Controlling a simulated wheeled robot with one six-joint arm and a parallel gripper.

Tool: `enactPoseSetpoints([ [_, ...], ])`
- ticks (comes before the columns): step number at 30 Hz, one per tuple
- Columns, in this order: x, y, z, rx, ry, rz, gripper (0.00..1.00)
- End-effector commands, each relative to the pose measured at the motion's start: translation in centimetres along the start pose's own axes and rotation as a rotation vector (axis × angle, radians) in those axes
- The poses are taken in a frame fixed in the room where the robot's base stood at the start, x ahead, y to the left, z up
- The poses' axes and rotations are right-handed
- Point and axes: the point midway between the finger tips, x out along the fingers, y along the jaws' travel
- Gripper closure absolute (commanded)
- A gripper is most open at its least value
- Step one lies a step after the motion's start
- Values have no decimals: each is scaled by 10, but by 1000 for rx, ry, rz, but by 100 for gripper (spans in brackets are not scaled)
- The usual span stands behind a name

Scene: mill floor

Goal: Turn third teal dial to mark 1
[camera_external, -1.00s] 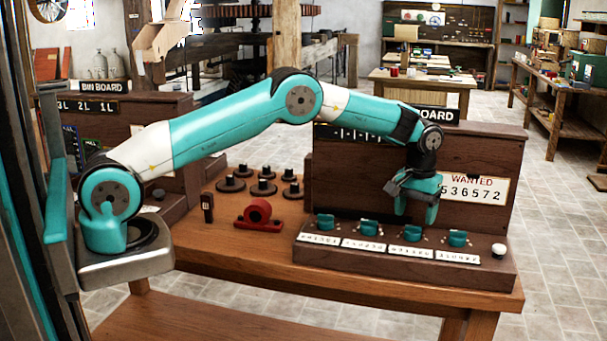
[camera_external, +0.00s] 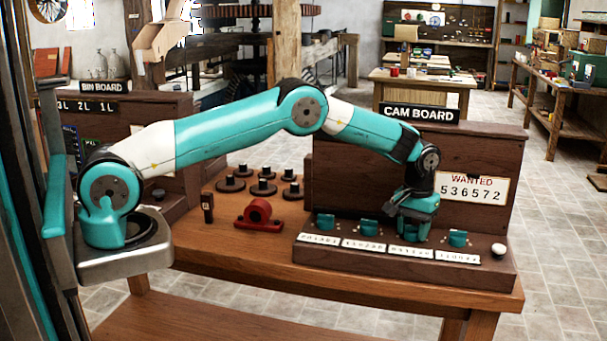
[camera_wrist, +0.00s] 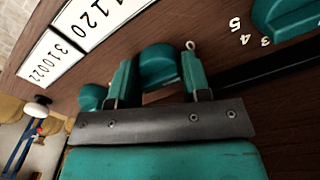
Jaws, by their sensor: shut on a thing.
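A row of teal dials sits on the dark console (camera_external: 480,268) of the cam board. In the external view my gripper (camera_external: 413,228) has its fingers down around the third teal dial from the left and mostly hides it. In the wrist view the third teal dial (camera_wrist: 160,65) is between my two fingers (camera_wrist: 157,75), which are shut on it. Its pointer and the marks around it are hidden, so I cannot tell its setting. Marks 3, 4 and 5 (camera_wrist: 250,33) show beside the neighbouring dial (camera_wrist: 290,15).
The first dial (camera_external: 325,222), second dial (camera_external: 367,227) and fourth dial (camera_external: 457,238) stand close on either side. White number plates (camera_external: 409,252) line the front. A white knob (camera_external: 498,250) is at the right end. The WANTED card (camera_external: 472,188) reads 536572 on the upright board behind.

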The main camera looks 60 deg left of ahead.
Motion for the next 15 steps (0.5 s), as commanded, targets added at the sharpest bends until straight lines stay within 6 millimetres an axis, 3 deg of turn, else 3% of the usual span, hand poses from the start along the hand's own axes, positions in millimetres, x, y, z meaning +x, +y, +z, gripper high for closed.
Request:
enactPoseSetpoints([
  [8, 0, 0, 0, 67, 1, 1, 80],
  [15, 1, 0, 0, 227, 1, 1, 80],
])
